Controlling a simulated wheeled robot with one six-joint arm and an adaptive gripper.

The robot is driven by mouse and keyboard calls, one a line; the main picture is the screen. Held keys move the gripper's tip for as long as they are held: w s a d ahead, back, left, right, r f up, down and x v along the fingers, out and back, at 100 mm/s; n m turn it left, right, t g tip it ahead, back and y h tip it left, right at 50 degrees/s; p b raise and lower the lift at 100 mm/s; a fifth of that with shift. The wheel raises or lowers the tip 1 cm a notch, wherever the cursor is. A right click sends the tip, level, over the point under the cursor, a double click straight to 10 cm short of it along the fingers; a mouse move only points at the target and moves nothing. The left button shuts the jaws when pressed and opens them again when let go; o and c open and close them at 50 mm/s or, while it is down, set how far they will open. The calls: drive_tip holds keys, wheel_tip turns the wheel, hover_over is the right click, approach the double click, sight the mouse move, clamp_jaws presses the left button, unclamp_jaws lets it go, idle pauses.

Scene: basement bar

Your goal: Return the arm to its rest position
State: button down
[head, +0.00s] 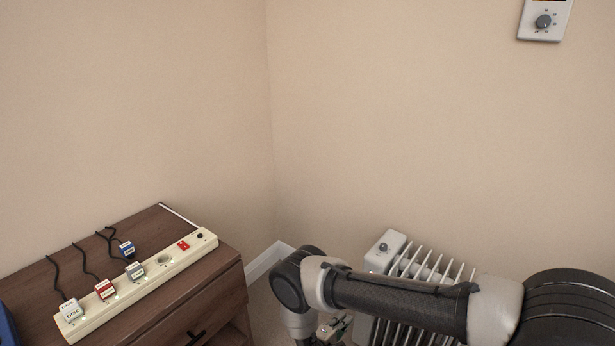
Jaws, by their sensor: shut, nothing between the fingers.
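My arm reaches in from the right edge across the lower right of the head view. Its dark forearm (400,302) runs left to a rounded joint (292,280), and from there a wrist link points down.
A white finned radiator (388,250) stands behind my arm, partly covered by it. At left, a brown wooden cabinet (150,225) carries a cream power strip (205,258) with several labelled plugs and black cords. A dial plate (543,22) is on the right wall.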

drive_tip(key=s+d+r+n+g+h, duration=0.2)
drive_tip(key=s+d+g+h, duration=0.15)
drive_tip(key=s+d, duration=0.35)
drive_tip(key=s+d+r+m+g+y, duration=0.1)
drive_tip(key=d+r+m+g+y, duration=0.15)
drive_tip(key=r+g, duration=0.9)
drive_tip(key=s+d+r+m+g+y, duration=0.1)
drive_tip(key=d+r+m+g+y, duration=0.15)
drive_tip(key=r, duration=1.85)
drive_tip(key=s+d+r+m+t+y, duration=0.3)
drive_tip(key=s+r, duration=0.2)
drive_tip(key=r, duration=0.5)
drive_tip(key=s+d+r+m+t+y, duration=0.3)
drive_tip(key=s+d+r, duration=0.1)
drive_tip(key=r, duration=0.7)
drive_tip(key=s+d+r+m+t+y, duration=0.3)
drive_tip(key=s+r, duration=0.3)
drive_tip(key=r, duration=0.4)
drive_tip(key=shift+s+d+r, duration=0.2)
drive_tip(key=shift+s+d, duration=0.15)
drive_tip(key=shift+d, duration=0.1)
drive_tip(key=shift+t, duration=0.25)
